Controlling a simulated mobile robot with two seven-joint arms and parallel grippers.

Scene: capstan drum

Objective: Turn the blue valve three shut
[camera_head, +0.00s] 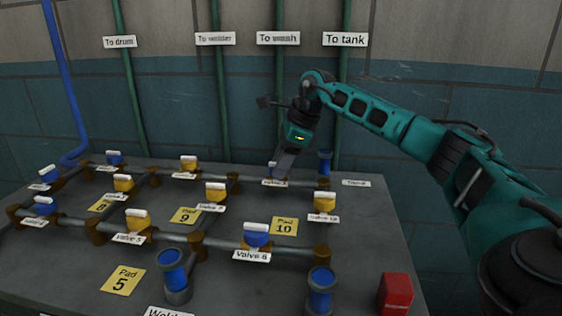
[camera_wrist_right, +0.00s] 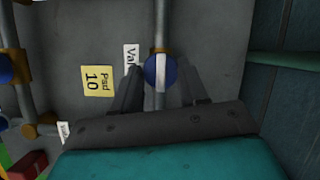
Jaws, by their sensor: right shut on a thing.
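The blue valve (camera_wrist_right: 150,72) shows in the right wrist view, with a white handle bar across its top. The bar lies in line with the grey pipe it sits on. A white label (camera_wrist_right: 131,58) beside it reads only "Val"; its number is hidden by a finger. My right gripper (camera_wrist_right: 160,88) is shut on this valve, one finger on each side. In the head view my right gripper (camera_head: 275,170) reaches down over it at the back right of the panel, largely hiding it. My left gripper is not in view.
The grey panel (camera_head: 235,285) carries pipes with several other blue and yellow valves, including blue Valve 6 (camera_head: 257,236) in front. Blue cylinders (camera_head: 325,162) stand at pipe ends. A red block (camera_head: 396,293) is at the front right. Green pipes (camera_head: 280,110) climb the wall behind.

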